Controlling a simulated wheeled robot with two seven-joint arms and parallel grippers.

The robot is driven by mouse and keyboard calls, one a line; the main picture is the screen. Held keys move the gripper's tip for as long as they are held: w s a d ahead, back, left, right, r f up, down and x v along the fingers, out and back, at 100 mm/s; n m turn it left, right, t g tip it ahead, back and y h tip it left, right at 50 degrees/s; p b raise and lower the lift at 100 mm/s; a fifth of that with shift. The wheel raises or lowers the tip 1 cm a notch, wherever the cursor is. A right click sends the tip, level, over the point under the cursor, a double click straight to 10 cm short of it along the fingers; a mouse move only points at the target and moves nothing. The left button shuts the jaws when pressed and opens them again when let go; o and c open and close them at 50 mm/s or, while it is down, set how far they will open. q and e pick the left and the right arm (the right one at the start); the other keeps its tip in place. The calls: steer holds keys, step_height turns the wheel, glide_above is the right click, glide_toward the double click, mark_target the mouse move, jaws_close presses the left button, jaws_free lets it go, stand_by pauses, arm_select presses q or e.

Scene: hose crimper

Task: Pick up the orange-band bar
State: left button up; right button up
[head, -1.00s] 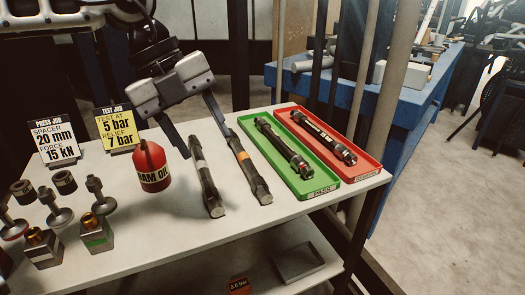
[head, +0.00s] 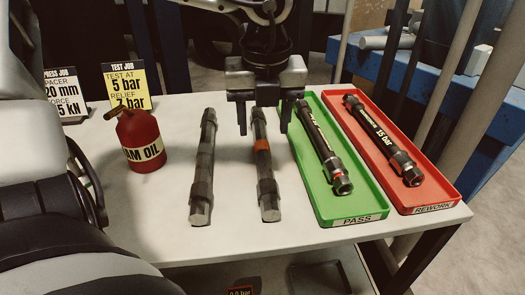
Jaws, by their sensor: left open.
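The orange-band bar (head: 267,180) lies on the white table, running front to back, with an orange ring (head: 261,145) near its middle. My left gripper (head: 263,127) points down at the bar's far part. It is open, with one finger on each side of the bar in the picture; I cannot tell how far above the table the fingertips are. No grip on the bar shows. The gripper body hides the space behind it. A plain dark bar (head: 204,165) lies parallel, to the left. My right gripper is not in view.
A green PASS tray (head: 325,205) holding a hose stands close on the right. A red REWORK tray (head: 440,190) with another hose is beyond it. A red oil can (head: 140,140) and a yellow test card (head: 125,82) stand left. The front table strip is clear.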

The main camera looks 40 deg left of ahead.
mark_target(263, 145)
arm_select(q)
steer(key=f, duration=0.3)
steer(key=a+f, duration=0.1)
steer(key=f, duration=0.1)
steer(key=shift+w+f, duration=0.35)
steer(key=shift+r, duration=0.1)
jaws_close()
